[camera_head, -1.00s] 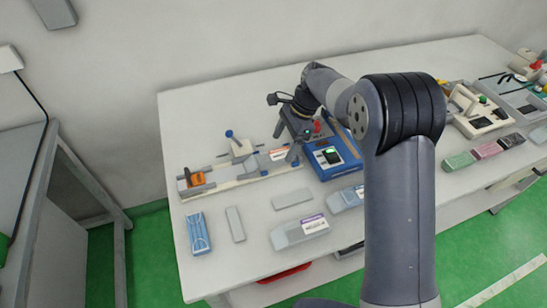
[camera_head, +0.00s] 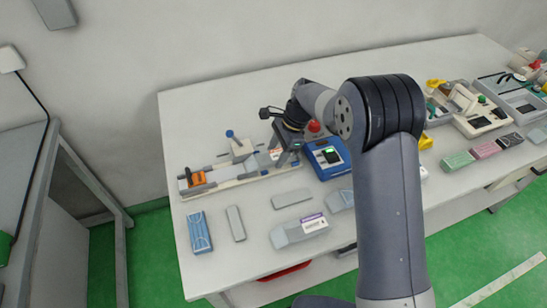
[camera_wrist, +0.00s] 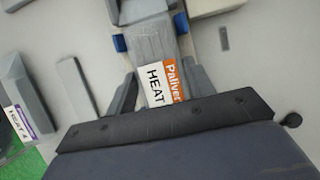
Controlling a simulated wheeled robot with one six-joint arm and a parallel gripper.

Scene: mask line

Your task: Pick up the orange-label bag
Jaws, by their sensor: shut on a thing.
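The orange-label bag (camera_wrist: 152,42) is a grey ribbed packet with a white and orange label reading "HEAT" and "Paliver", seen in the wrist view. My gripper (camera_wrist: 163,73) has one dark finger on each side of its labelled end and is shut on it. In the head view a little of the label (camera_head: 276,152) shows beside my gripper (camera_head: 287,156), at the right part of the long rail fixture (camera_head: 225,177). I cannot tell whether the bag is clear of the fixture.
A blue device (camera_head: 327,158) stands just right of my gripper. A purple-label bag (camera_head: 300,231), grey bars (camera_head: 236,223) and a blue mask pack (camera_head: 199,232) lie in front. An orange clamp (camera_head: 196,178) is at the rail's left. The table's back left is clear.

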